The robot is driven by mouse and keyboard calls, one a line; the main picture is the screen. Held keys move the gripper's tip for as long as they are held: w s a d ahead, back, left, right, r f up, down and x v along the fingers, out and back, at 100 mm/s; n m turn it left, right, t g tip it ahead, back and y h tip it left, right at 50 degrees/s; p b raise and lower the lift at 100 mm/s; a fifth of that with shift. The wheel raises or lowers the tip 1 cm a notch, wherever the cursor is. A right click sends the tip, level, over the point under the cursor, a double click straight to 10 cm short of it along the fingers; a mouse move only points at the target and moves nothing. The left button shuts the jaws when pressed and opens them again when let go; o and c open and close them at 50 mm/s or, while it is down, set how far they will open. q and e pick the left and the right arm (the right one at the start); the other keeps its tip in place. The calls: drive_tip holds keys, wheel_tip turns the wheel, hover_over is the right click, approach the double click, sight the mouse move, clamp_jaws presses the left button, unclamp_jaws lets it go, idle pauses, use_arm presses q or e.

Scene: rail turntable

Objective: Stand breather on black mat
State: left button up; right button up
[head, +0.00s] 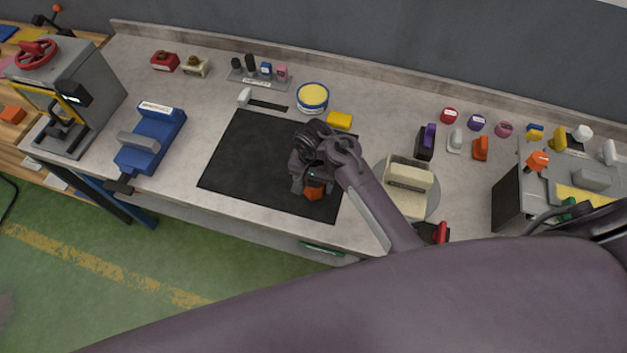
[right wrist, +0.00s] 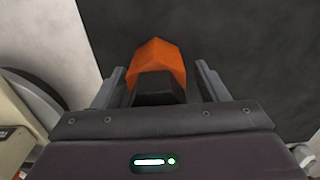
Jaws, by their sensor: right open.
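An orange and black part, which I take to be the breather (right wrist: 158,66), is between the fingers of my right gripper (head: 312,188). Its orange end points away from the palm and its black end is near the palm. The fingers are open, with a gap on each side of it. In the head view only its orange end (head: 314,194) shows, below the gripper and over the front right part of the black mat (head: 240,150). The gripper hides the rest, and I cannot tell how it rests on the mat. My left gripper is not in view.
A turntable (head: 434,206) with a cream block (head: 410,174) stands right of the mat. A yellow-topped round tin (head: 312,97) and a yellow block (head: 340,120) are behind it. A blue vise (head: 150,140) is to the left. The mat's left half is clear.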

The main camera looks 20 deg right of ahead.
drive_tip(key=shift+s+r, duration=0.1)
drive_tip(key=shift+r, duration=0.15)
wheel_tip(320, 180, up, 10)
drive_tip(key=shift+r+b, duration=0.2)
drive_tip(key=shift+b, duration=0.85)
drive_tip(key=shift+r, duration=0.75)
